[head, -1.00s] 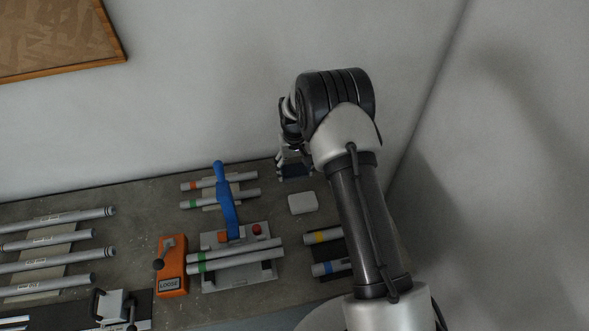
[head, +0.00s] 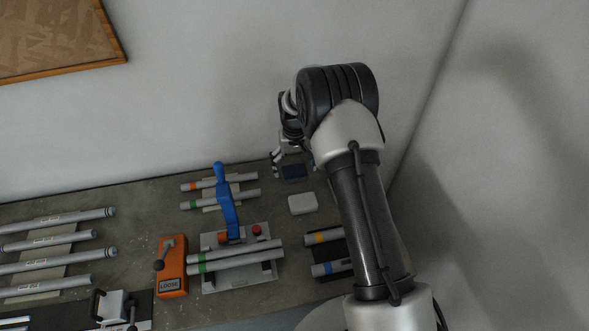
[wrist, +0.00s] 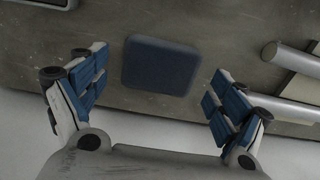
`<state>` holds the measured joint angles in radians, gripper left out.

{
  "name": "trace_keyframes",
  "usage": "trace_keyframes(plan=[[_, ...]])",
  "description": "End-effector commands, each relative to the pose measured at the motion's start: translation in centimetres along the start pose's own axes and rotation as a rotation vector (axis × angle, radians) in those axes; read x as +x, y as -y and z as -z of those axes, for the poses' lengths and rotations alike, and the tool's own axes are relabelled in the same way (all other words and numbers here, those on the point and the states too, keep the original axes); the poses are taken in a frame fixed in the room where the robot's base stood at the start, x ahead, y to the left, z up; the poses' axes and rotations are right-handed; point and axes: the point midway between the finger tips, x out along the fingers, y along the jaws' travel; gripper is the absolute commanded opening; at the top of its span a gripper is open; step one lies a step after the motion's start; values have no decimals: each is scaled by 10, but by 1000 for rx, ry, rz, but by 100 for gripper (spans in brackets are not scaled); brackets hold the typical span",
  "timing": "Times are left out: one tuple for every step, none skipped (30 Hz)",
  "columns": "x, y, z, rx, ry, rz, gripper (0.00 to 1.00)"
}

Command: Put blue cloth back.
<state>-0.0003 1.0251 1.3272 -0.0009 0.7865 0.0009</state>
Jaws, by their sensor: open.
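The blue cloth (wrist: 160,66) is a dark blue folded square lying flat on the grey bench. In the head view the cloth (head: 293,172) is near the back edge of the bench, close to the wall. In the wrist view my gripper (wrist: 160,88) is open, with one finger on either side of the cloth and clear space between them. The fingers do not touch it. In the head view my gripper (head: 283,158) is just above and beside the cloth, partly hidden by my wrist.
A white block (head: 302,204) lies just in front of the cloth. Tubes with orange and green bands (head: 220,190), a blue-handled clamp (head: 227,200) and an orange box marked LOOSE (head: 172,268) are to the left. Tubes with yellow and blue bands (head: 325,268) lie nearer. The wall is close behind.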

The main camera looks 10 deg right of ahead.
Motion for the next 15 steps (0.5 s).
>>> trace_keyframes(plan=[[-13, 0, 1, 0, -3, 0, 90], [-20, 0, 1, 0, -3, 0, 90], [-30, 0, 1, 0, -3, 0, 90], [-36, 0, 0, 0, -2, 0, 90], [-43, 0, 0, 0, -2, 0, 90], [-52, 0, 0, 0, -3, 0, 90], [-58, 0, 0, 0, -1, 0, 90], [-64, 0, 0, 0, -2, 0, 90], [-71, 0, 0, 0, -2, 0, 90], [-76, 0, 0, 0, 0, 0, 90], [-80, 0, 0, 0, 0, 0, 90], [-86, 0, 0, 0, -1, 0, 90], [-89, 0, 0, 0, -1, 0, 90], [-92, 0, 0, 0, 1, 0, 90], [-95, 0, 0, 0, 1, 0, 90]])
